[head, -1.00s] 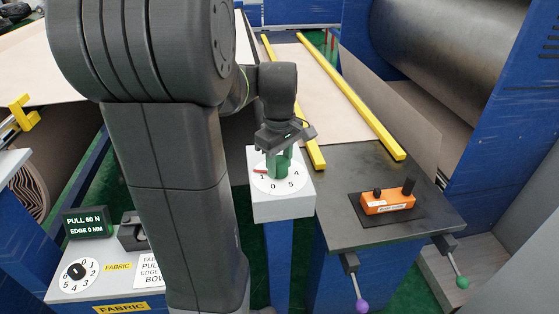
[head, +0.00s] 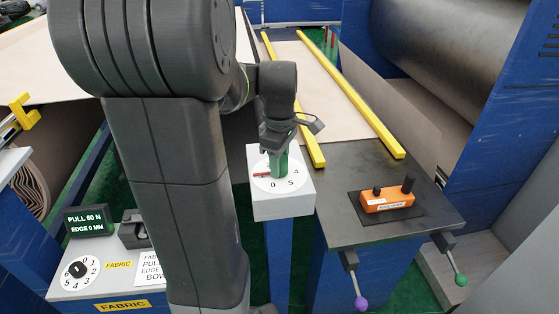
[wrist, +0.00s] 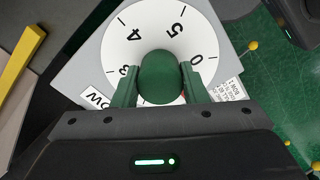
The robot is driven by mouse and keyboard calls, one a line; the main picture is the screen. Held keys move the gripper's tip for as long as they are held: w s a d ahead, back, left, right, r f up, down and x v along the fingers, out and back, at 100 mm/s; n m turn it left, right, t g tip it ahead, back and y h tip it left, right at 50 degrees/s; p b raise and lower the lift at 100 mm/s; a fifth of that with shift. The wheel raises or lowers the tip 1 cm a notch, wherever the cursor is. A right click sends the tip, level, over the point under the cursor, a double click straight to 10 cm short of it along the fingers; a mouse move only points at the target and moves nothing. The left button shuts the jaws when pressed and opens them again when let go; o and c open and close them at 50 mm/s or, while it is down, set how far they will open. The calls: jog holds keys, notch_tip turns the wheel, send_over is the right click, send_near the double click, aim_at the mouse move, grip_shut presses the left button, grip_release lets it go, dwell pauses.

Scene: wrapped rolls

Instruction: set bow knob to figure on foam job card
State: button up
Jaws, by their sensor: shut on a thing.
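The green bow knob (head: 279,165) stands on a round white dial (head: 292,184) with figures 0 to 5, on top of a white box. My gripper (wrist: 160,85) is shut on the knob, with a green finger on each side of it. In the head view a red pointer (head: 262,175) sticks out left, at about the figure 1. In the wrist view the knob's round top hides the dial's middle, and part of a "BOW" label (wrist: 97,98) shows. A fabric card (head: 151,268) at lower left is partly hidden by my arm. I cannot make out a foam card.
A fabric panel at lower left has its own dial (head: 78,271) and a display (head: 90,221). An orange box (head: 387,202) with black knobs sits on the dark table (head: 345,230) at right. Two levers stick out from its front. Yellow rails (head: 350,95) run behind.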

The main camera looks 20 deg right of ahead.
jog(key=o, duration=1)
notch_tip(320, 180, up, 14)
jog(key=shift+f+b, duration=0.1)
jog(key=shift+b, duration=0.35)
notch_tip(320, 180, down, 14)
jog(key=shift+r+p, duration=0.1)
jog(key=shift+p, duration=0.35)
